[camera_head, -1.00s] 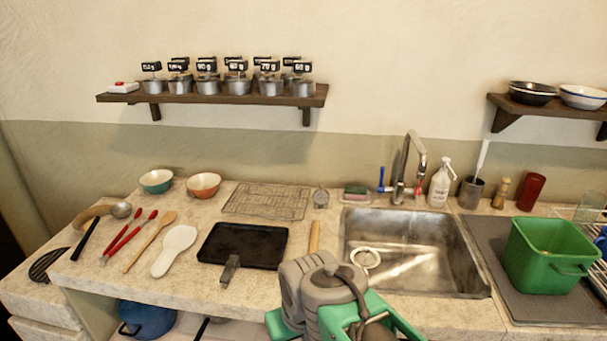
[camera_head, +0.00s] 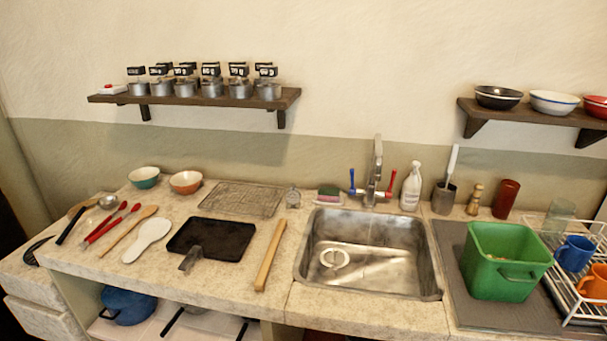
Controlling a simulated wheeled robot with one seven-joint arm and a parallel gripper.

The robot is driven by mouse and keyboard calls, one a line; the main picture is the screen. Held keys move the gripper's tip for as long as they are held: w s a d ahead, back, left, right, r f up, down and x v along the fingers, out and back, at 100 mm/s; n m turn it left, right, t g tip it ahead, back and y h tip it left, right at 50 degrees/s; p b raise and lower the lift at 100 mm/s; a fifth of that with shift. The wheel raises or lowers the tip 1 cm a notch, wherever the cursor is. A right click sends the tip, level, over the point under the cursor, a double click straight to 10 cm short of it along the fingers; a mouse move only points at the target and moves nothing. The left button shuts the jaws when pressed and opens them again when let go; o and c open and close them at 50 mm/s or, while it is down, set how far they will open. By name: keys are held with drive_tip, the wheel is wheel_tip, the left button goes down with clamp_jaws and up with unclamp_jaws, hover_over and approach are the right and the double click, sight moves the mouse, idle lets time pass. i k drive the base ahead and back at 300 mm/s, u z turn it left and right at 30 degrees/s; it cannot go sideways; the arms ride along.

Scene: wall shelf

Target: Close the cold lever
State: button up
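The cold lever is the blue lever (camera_head: 351,182) on the left side of the faucet (camera_head: 376,172). It points upward and stands clear of the spout. A red lever (camera_head: 391,182) on the faucet's right side also points up. The faucet rises behind the metal sink (camera_head: 368,225), with its spout over the basin. Whether water runs from it is too small to tell. My gripper and arm do not show in the head view now.
A sponge (camera_head: 329,193) lies left of the blue lever, and a white bottle (camera_head: 411,186) stands right of the red one. A green bin (camera_head: 503,262) stands to the right. The counter front before the sink is clear.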

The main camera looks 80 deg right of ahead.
sight(352, 191)
drive_tip(key=u, duration=0.05)
drive_tip(key=k, duration=0.55)
drive_tip(key=z, duration=1.15)
drive_tip(key=i, duration=0.5)
drive_tip(key=u, duration=0.05)
